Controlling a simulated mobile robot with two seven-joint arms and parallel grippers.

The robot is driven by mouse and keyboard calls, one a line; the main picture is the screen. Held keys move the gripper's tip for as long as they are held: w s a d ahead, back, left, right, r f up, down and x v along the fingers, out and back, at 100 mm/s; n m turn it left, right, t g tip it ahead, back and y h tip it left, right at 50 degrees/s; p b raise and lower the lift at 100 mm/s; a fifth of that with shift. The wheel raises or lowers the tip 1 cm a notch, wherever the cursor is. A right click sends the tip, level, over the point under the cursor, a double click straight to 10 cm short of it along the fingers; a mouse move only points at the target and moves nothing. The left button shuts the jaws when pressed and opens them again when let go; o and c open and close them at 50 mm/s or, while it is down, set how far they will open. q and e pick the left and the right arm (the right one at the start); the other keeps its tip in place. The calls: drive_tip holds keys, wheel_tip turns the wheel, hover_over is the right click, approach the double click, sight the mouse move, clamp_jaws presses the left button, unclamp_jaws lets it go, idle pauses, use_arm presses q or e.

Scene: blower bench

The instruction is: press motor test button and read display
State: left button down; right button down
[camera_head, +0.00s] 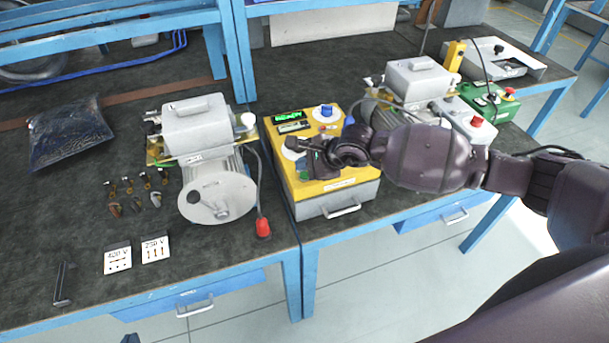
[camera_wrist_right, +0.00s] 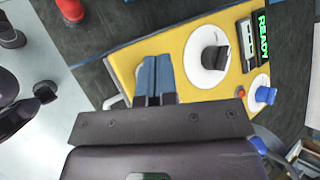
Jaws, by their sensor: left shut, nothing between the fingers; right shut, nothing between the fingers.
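The yellow-topped test box (camera_head: 345,183) stands on the bench with a display (camera_head: 288,115) lit green; in the right wrist view the display (camera_wrist_right: 262,38) reads READY. A green button (camera_head: 305,175) sits near the front of the panel, partly hidden by my right gripper (camera_head: 314,165). In the right wrist view the gripper's blue fingertips (camera_wrist_right: 153,62) are together and empty over the yellow panel's front part. They hide what lies beneath, and I cannot tell whether they touch it. A white dial with a black knob (camera_wrist_right: 212,58) is beside them.
Another grey motor (camera_head: 418,80) stands behind my right arm. Voltage cards (camera_head: 117,259) and small parts lie at the left.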

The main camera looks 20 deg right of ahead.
idle(0.9)
idle(0.8)
drive_tip(key=shift+f+b, duration=0.4)
idle(0.4)
